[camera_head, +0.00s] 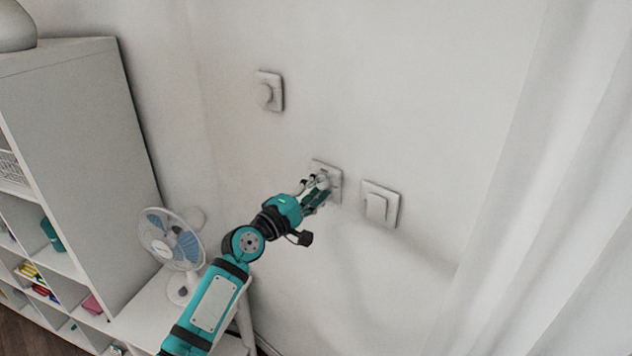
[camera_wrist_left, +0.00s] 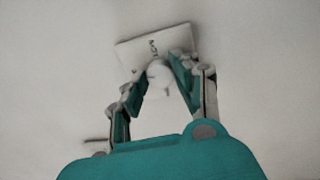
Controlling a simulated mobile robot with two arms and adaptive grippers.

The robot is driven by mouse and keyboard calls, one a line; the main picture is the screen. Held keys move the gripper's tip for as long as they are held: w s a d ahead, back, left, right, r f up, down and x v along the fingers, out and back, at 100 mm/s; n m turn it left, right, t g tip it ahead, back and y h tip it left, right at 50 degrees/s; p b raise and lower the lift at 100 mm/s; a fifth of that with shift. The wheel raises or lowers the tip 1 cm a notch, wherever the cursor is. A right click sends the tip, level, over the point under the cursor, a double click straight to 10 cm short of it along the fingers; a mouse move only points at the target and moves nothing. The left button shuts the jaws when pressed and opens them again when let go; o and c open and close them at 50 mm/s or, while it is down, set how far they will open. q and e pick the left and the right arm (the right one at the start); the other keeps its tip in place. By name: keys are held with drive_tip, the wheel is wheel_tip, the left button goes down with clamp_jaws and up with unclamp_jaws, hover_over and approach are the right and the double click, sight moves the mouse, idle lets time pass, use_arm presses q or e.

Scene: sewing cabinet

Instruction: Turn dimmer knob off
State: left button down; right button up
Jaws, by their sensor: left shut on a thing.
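A white dimmer plate (camera_head: 333,172) is on the wall in the middle of the head view, partly hidden behind my left gripper (camera_head: 318,190). In the left wrist view the plate (camera_wrist_left: 133,52) carries small dark letters and looks tilted. Its round white knob (camera_wrist_left: 160,75) sits between the fingertips of my left gripper (camera_wrist_left: 160,76). The gripper is shut on the knob, with one finger on each side. My right gripper is not in view.
A plate with a round knob (camera_head: 268,91) is higher on the wall to the left. A rocker switch (camera_head: 378,206) is close on the right. A fan (camera_head: 170,240) and a white shelf (camera_head: 80,130) stand at left. A sheer curtain (camera_head: 560,200) hangs at right.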

use_arm(q)
drive_tip(key=shift+n+p, duration=0.6)
drive_tip(key=shift+n, duration=0.5)
drive_tip(key=shift+f, duration=0.1)
drive_tip(key=c, duration=1)
unclamp_jaws()
drive_tip(key=shift+s, duration=0.1)
drive_tip(key=v, duration=1.2)
